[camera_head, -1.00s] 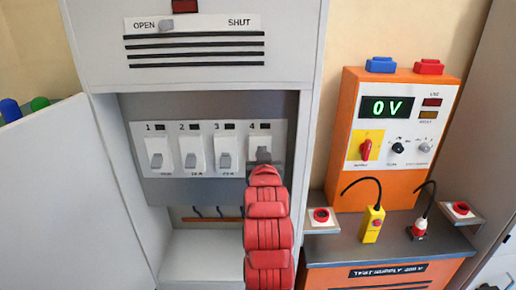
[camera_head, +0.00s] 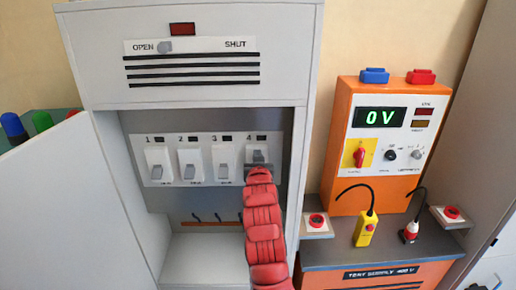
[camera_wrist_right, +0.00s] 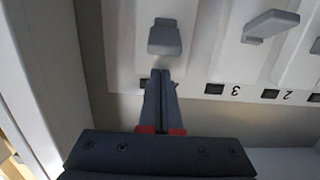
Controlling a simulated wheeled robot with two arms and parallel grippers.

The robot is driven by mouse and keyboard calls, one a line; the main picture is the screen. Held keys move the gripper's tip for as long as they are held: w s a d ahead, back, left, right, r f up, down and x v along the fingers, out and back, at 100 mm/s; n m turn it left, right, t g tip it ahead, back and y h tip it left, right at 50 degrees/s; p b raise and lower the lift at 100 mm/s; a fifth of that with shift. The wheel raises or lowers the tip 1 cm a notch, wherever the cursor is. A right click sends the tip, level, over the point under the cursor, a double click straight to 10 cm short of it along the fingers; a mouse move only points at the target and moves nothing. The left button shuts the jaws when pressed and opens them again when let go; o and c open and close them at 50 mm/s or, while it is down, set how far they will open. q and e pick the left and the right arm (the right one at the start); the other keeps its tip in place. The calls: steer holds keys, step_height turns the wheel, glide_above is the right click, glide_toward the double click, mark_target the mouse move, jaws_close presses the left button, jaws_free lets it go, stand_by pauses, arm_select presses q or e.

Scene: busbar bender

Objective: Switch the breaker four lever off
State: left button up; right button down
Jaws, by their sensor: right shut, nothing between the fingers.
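Breaker four is the rightmost of the white breakers in the cabinet (camera_head: 248,152). In the head view my right gripper (camera_head: 259,160) hides most of its lever. In the right wrist view the grey breaker four lever (camera_wrist_right: 165,38) shows clearly, with the picture upside down relative to the labels. My right gripper (camera_wrist_right: 160,76) is shut and empty, its fingertips near the label end of breaker four, a little short of the lever in the picture. I cannot tell whether they touch it. My left gripper is not in view.
Breaker three (camera_head: 223,162) stands close beside breaker four; its lever (camera_wrist_right: 270,24) sticks out in the wrist view. The cabinet's right side wall (camera_head: 302,150) is close to my right arm. An orange test supply (camera_head: 375,150) reading 0 V stands at the right.

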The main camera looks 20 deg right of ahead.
steer(key=shift+s+a+f+p, duration=0.15)
steer(key=shift+s+f+p, duration=0.35)
steer(key=shift+f, duration=0.45)
steer(key=shift+s, duration=0.1)
